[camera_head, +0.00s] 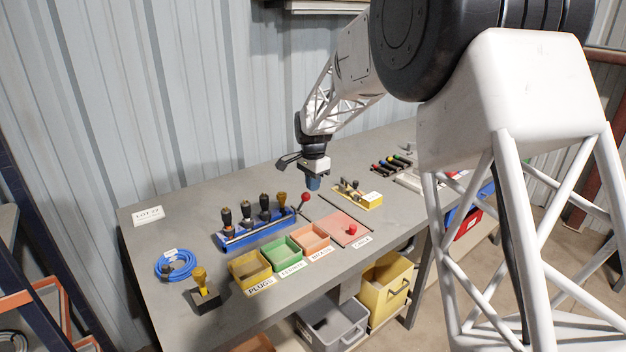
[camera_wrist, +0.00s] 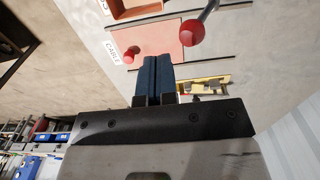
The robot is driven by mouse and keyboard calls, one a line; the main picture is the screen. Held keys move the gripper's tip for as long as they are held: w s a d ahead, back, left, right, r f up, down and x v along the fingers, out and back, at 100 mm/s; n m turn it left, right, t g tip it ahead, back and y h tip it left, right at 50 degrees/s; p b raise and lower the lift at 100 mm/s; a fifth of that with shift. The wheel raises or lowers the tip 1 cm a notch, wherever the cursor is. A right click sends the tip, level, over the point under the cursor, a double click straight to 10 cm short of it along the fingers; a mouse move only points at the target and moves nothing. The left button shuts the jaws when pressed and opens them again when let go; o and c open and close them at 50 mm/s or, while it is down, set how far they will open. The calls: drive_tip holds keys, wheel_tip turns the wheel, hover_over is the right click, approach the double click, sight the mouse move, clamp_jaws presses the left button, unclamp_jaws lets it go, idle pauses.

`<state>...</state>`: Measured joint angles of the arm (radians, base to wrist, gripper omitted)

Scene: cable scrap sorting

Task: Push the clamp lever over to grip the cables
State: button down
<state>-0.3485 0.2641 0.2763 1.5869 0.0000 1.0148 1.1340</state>
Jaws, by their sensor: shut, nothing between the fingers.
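The blue clamp (camera_head: 229,242) stands on the bench and holds several cable ends with black and yellow plugs (camera_head: 265,205) upright in a row. Its lever has a red ball (camera_head: 305,197) and leans up and out at the clamp's right end. In the wrist view the lever ball (camera_wrist: 192,32) and its grey rod show to the right of the fingertips. My gripper (camera_head: 313,186) points down just beside and a little behind the ball. Its blue fingers (camera_wrist: 152,62) are shut together and empty. I see a small gap between fingers and ball, though depth is hard to judge.
A pink panel (camera_head: 336,226) with a red knob (camera_head: 352,230) lies in front of the lever. Yellow, green and orange bins (camera_head: 249,267) line the bench's front. A yellow fixture (camera_head: 370,200) stands to the right. A blue cable coil (camera_head: 176,266) lies at left.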

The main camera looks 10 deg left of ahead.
sight(303, 203)
drive_tip(key=shift+w+a+f, duration=0.8)
drive_tip(key=shift+w+f, duration=0.05)
drive_tip(key=shift+f, duration=0.2)
drive_tip(key=shift+w+a+f, duration=0.8)
drive_tip(key=shift+f, duration=0.2)
drive_tip(key=shift+w+a+r, duration=0.1)
drive_tip(key=shift+w+a, duration=0.5)
drive_tip(key=shift+a, duration=0.05)
drive_tip(key=shift+w+a+f, duration=0.3)
drive_tip(key=shift+w+a, duration=0.5)
drive_tip(key=shift+w+a+f, duration=0.3)
drive_tip(key=shift+w+a, duration=0.45)
drive_tip(key=shift+w, duration=0.05)
drive_tip(key=shift+s+d, duration=0.1)
drive_tip(key=shift+s, duration=0.05)
drive_tip(key=shift+s+d, duration=0.25)
drive_tip(key=shift+d, duration=0.05)
